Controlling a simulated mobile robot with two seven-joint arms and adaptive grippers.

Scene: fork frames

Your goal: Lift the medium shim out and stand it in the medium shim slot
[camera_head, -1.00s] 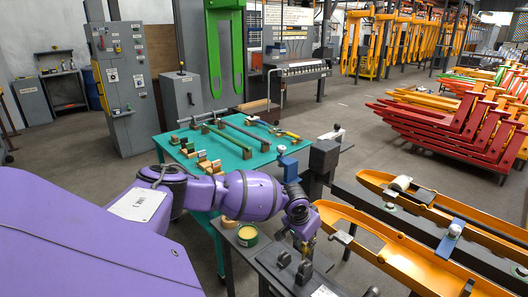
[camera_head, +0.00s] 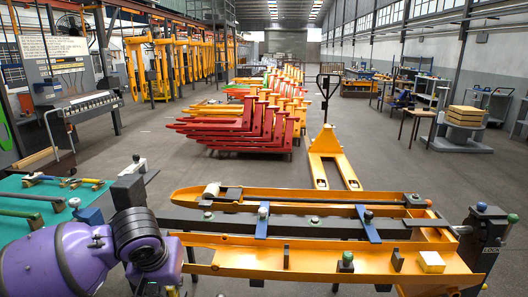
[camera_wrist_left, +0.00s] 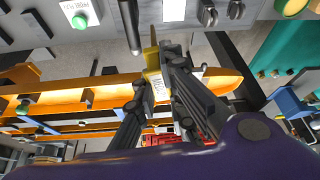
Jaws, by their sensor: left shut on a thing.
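My left gripper (camera_wrist_left: 158,72) is shut on a thin yellow piece with a pale label (camera_wrist_left: 151,58), which looks like a shim. Its size marking is too small to read. Its far end points toward the grey bench top at the upper part of the wrist view. In the head view my purple left arm (camera_head: 75,255) is at the lower left. I cannot make out the medium shim slot for certain. My right gripper is not in view.
A teal table (camera_head: 25,222) is at the left. Open floor lies beyond the forks, with a yellow pallet jack (camera_head: 327,150).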

